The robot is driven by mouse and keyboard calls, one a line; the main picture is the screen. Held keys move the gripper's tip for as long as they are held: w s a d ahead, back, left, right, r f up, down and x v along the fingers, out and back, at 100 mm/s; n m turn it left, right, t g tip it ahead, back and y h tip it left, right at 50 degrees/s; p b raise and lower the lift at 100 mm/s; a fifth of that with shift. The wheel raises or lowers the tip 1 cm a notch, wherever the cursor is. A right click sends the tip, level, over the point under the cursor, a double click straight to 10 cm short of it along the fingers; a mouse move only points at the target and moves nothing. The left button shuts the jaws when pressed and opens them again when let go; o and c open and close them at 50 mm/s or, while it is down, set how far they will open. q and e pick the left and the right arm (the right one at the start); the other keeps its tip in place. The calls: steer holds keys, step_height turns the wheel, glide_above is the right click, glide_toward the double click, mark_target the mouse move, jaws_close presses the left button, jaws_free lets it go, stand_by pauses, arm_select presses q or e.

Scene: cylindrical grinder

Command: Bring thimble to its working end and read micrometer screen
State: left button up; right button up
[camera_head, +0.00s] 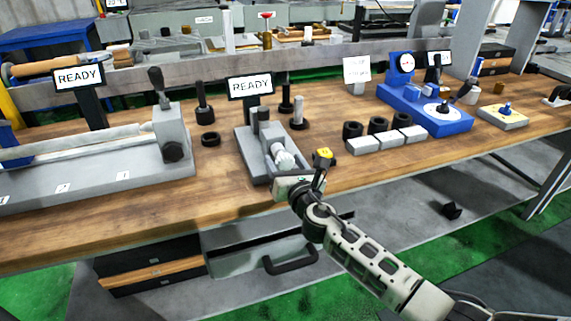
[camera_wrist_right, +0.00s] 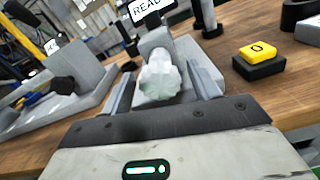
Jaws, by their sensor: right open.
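The micrometer fixture (camera_head: 247,150) is a grey block on the bench, with a pale, ribbed, knob-like thimble (camera_head: 284,160) at its near end. Its screen (camera_head: 250,86) stands behind it and reads "READY"; in the right wrist view the screen (camera_wrist_right: 150,7) is cut off at the top edge. My right gripper (camera_head: 287,176) is at the near end of the fixture. In the right wrist view my right gripper (camera_wrist_right: 162,85) is open, with one finger on each side of the thimble (camera_wrist_right: 158,80). I cannot tell whether the fingers touch it. My left gripper is not in view.
A yellow button marked 0 (camera_wrist_right: 258,50) on a black base sits right of the gripper. A second fixture with its own READY screen (camera_head: 80,77) stands at left. Black rings, grey blocks and a blue gauge stand (camera_head: 425,112) are at right.

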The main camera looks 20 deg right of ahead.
steer(key=c, duration=1)
